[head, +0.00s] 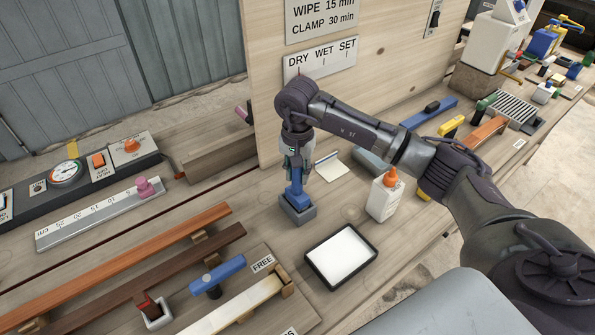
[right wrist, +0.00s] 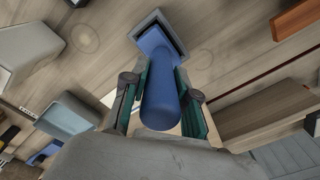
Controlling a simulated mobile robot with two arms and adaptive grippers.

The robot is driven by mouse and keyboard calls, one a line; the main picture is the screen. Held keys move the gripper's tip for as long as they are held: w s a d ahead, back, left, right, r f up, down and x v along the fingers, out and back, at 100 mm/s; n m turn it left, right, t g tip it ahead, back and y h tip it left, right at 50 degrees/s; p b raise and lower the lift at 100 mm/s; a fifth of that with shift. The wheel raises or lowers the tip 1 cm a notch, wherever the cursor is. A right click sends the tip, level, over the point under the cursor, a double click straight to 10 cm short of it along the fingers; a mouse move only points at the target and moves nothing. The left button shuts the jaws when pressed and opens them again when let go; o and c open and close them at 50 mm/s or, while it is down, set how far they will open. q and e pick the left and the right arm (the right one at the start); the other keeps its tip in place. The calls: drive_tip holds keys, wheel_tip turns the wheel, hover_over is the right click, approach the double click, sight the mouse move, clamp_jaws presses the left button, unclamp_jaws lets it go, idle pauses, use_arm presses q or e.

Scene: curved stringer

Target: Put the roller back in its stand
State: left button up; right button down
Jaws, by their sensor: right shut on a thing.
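The roller is a blue handle (head: 295,196) whose lower end sits at a grey square stand (head: 297,211) on the bench. My right gripper (head: 296,172) points down and is shut on the blue handle from above. In the right wrist view the handle (right wrist: 160,95) lies between the two green-lined fingers (right wrist: 160,105), with its far end inside the opening of the grey stand (right wrist: 150,22). The roller stands about upright. How deep it sits is hidden. My left gripper is not in view.
A black tray with a white filling (head: 341,256) lies in front of the stand. A white glue bottle with an orange cap (head: 385,196) stands to the right. A wooden panel (head: 375,60) rises behind. Wooden strips (head: 130,265) and a blue clamp (head: 217,276) lie to the left.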

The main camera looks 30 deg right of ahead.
drive_tip(key=shift+f+b, duration=1.05)
drive_tip(key=shift+f, duration=0.25)
idle(0.4)
drive_tip(key=shift+c, duration=1.3)
unclamp_jaws()
drive_tip(key=shift+r+p, duration=2.4)
drive_tip(key=shift+r, duration=2.1)
